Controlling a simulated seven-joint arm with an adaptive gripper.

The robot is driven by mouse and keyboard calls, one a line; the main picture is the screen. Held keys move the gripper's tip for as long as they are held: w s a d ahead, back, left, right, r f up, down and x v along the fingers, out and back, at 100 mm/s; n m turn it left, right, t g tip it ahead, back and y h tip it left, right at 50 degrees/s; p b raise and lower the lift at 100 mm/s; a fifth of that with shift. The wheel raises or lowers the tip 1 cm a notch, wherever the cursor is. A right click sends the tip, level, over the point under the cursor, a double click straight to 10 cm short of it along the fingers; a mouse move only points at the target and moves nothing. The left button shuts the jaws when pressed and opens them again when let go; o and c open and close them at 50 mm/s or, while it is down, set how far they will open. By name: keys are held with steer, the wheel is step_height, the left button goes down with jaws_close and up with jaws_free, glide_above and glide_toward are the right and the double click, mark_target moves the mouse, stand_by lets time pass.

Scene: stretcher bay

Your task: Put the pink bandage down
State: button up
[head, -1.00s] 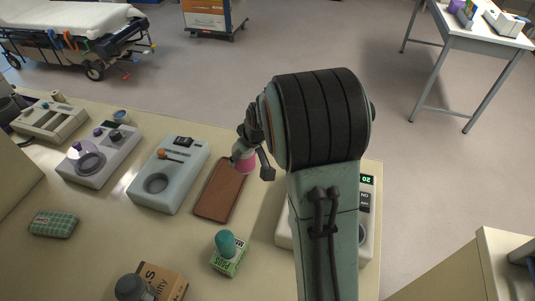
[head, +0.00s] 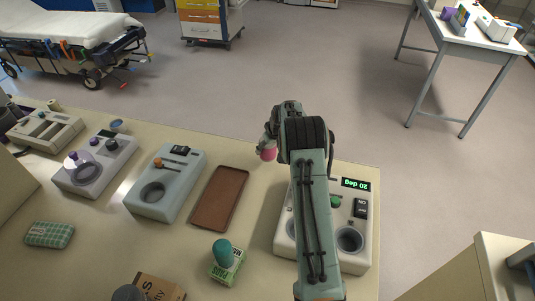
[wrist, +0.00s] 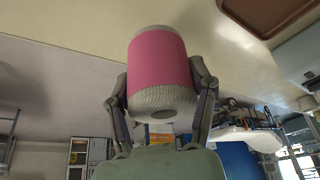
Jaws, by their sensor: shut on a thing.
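The pink bandage (head: 268,154) is a roll with a pink wrap and pale textured ends. In the wrist view the pink bandage (wrist: 158,64) fills the space between the two fingers. My gripper (wrist: 160,90) is shut on it, one finger on each side. In the head view my gripper (head: 268,143) is over the far edge of the counter, right of and beyond the brown tray. My wrist hides part of the gripper there. I cannot tell how high the bandage is above the counter.
The brown tray (head: 219,199) is empty. Left of it stands a pale device (head: 165,184) with a round well. A white device with a green display (head: 356,184) is partly behind my arm. A green box (head: 228,262) with a teal item is in front. Bare counter (head: 262,200) lies right of the tray.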

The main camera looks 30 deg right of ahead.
mark_target(267, 155)
steer(key=shift+w+d+f, duration=0.15)
steer(key=shift+w+f, duration=0.2)
steer(key=shift+f, duration=1.65)
steer(key=shift+f, duration=0.2)
steer(key=o, duration=1.1)
steer(key=shift+o, duration=0.2)
steer(key=shift+r, duration=0.1)
